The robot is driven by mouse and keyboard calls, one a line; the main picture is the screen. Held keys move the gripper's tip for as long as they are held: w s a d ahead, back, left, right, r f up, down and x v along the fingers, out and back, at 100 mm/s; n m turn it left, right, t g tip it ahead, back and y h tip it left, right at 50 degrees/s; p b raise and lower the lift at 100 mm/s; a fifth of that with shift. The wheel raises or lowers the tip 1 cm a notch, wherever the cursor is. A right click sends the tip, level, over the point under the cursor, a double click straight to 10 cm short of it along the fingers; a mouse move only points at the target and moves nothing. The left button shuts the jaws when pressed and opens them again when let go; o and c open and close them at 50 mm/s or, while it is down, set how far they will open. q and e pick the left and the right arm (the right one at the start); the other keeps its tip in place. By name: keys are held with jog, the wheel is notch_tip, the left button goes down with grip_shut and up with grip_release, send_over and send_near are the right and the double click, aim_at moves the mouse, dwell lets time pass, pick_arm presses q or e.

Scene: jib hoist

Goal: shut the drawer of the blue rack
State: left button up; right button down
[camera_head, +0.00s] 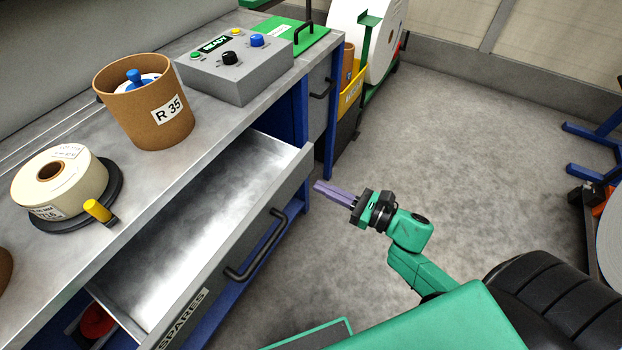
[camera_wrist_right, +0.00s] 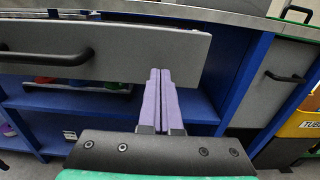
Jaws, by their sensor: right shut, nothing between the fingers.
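The grey drawer of the blue rack is pulled out; its front (camera_head: 225,255) bears a SPARES label and a black bar handle (camera_head: 258,243). The drawer's inside (camera_head: 200,225) looks bare and empty. My right gripper (camera_head: 318,188) is shut and empty, beside the far right end of the drawer front. In the right wrist view its purple fingers (camera_wrist_right: 160,80) lie together and point at the drawer front (camera_wrist_right: 125,52), right of the handle (camera_wrist_right: 45,58). I cannot tell whether they touch it. The blue rack frame (camera_wrist_right: 235,85) shows right of the fingers. My left gripper is not in view.
On the worktop stand a cork-brown tub (camera_head: 145,108) marked R 35, a label roll (camera_head: 60,180) and a grey control box (camera_head: 228,65). A second grey front with a handle (camera_head: 322,90) is at the rack's far end.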

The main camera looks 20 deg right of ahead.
aim_at(299, 177)
jog(key=x, duration=0.4)
jog(key=shift+p, duration=0.3)
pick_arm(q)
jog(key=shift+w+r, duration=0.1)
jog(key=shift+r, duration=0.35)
